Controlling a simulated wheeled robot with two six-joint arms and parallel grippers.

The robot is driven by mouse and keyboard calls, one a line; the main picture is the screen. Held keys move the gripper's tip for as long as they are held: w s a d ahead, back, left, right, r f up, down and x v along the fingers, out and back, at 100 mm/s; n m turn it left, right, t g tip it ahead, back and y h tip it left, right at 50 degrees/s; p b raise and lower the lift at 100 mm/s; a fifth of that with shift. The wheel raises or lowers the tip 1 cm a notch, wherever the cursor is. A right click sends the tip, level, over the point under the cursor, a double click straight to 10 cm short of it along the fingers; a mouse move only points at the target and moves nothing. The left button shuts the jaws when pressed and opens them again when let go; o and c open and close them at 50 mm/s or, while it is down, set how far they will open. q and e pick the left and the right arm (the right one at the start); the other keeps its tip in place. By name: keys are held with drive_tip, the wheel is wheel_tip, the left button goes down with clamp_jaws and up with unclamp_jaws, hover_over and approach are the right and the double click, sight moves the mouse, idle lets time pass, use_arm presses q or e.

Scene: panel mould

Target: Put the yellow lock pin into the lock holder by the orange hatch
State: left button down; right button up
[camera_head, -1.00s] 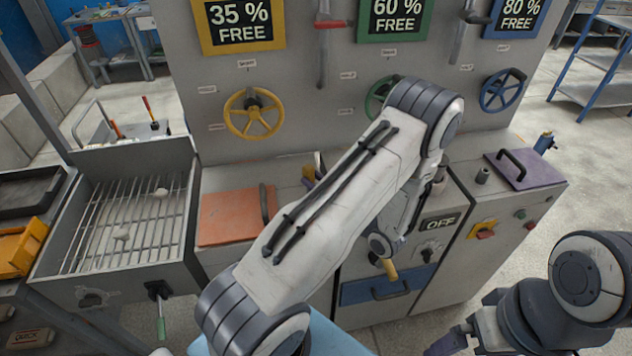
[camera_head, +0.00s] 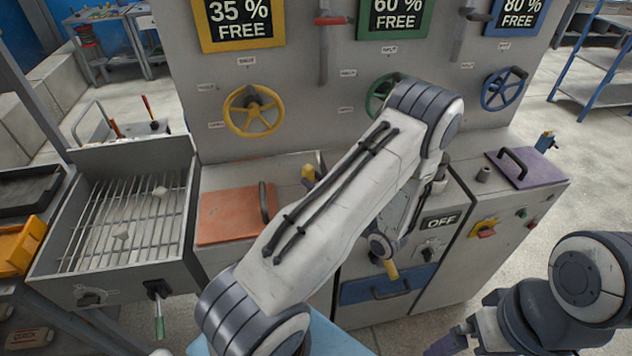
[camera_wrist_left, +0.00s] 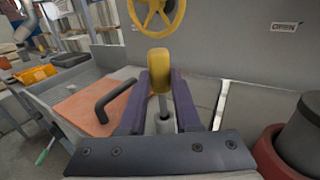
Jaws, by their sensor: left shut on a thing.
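The yellow lock pin (camera_wrist_left: 160,68) is upright between the purple fingers of my left gripper (camera_wrist_left: 158,85) in the left wrist view. Its grey shaft points down at a small grey cylinder, the lock holder (camera_wrist_left: 165,124). I cannot tell whether the tip is inside the holder or just in line with it. The orange hatch (camera_wrist_left: 95,108), with a dark bar handle, lies to the left; it also shows in the head view (camera_head: 228,215). There the pin's yellow head (camera_head: 308,173) shows right of the hatch, and my left arm hides most of the gripper. My right gripper (camera_head: 445,345) is partly cut off at the bottom.
A yellow handwheel (camera_head: 253,112) is on the upright panel behind the hatch. A grated tray (camera_head: 125,225) is left of the hatch. A purple hatch (camera_head: 520,168) is at the right. In the wrist view a dark cylinder with a red base (camera_wrist_left: 290,140) stands close on the right.

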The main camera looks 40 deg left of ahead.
use_arm(q)
drive_tip(key=shift+f+b, duration=1.9)
drive_tip(key=shift+f, duration=0.5)
drive_tip(key=c, duration=0.5)
unclamp_jaws()
drive_tip(key=shift+d, duration=0.15)
drive_tip(key=shift+d, duration=0.35)
drive_tip(key=d+b, duration=0.1)
drive_tip(key=d, duration=0.2)
drive_tip(key=s+d+b, duration=0.1)
drive_tip(key=d, duration=0.2)
drive_tip(key=s+d+b, duration=0.1)
drive_tip(key=d, duration=0.2)
drive_tip(key=shift+d, duration=0.2)
